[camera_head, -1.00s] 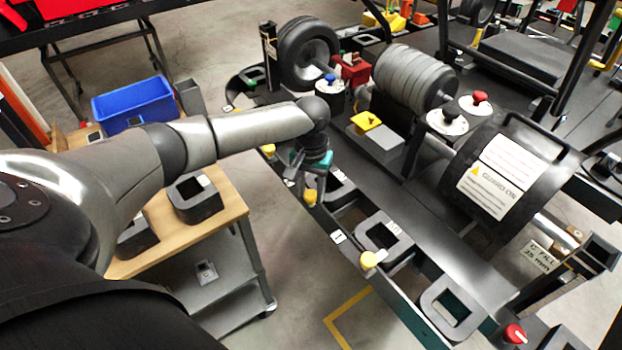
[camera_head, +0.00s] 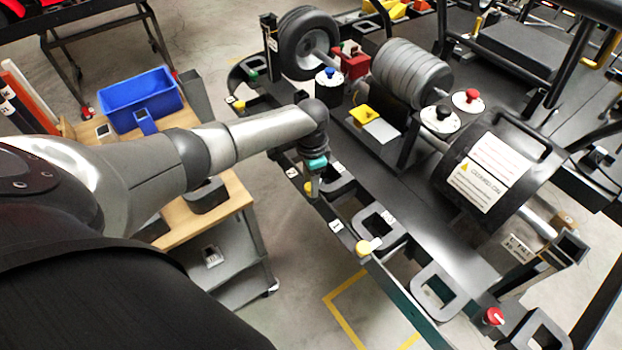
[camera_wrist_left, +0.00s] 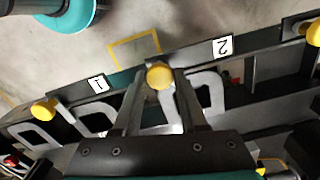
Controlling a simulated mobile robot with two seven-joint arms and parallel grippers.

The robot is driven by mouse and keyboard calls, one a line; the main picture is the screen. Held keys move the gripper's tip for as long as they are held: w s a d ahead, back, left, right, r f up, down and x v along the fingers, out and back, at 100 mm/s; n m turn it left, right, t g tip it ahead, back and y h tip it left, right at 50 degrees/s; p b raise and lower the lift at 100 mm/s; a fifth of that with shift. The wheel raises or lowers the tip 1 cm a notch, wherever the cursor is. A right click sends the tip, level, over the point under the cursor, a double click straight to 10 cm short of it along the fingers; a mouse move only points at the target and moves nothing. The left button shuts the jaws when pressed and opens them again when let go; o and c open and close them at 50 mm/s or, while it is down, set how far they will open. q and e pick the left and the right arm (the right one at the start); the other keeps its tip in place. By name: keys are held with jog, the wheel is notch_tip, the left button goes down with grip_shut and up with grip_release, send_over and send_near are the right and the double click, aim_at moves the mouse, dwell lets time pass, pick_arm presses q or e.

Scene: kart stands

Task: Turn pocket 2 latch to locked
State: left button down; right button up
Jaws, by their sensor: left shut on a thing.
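My left gripper (camera_head: 313,187) is at the near edge of the black kart stand. In the left wrist view its fingers (camera_wrist_left: 160,84) are shut on a yellow latch knob (camera_wrist_left: 159,75), which sits between the label 1 (camera_wrist_left: 97,84) and the label 2 (camera_wrist_left: 222,46). The knob shows only partly beside the gripper in the head view (camera_head: 308,188). Two more yellow knobs show in the wrist view, one at the left (camera_wrist_left: 43,109) and one at the right edge (camera_wrist_left: 314,34). The held latch's angle cannot be read clearly. My right gripper is not in view.
Black square-holed blocks (camera_head: 378,226) sit in pockets along the stand's edge. A red knob (camera_head: 493,316) is at the near end. A wheel (camera_head: 306,45), grey roll (camera_head: 411,73) and guard drum (camera_head: 497,172) stand behind. A wooden cart (camera_head: 190,225) with a blue bin (camera_head: 140,98) is left.

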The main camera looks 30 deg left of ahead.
pick_arm(q)
jog(key=m, duration=0.6)
jog(key=shift+w, duration=0.1)
jog(key=shift+m, duration=0.4)
jog(key=shift+c, duration=2.2)
grip_release()
notch_tip(320, 180, up, 15)
jog(key=p, duration=0.2)
jog(key=shift+r, duration=0.15)
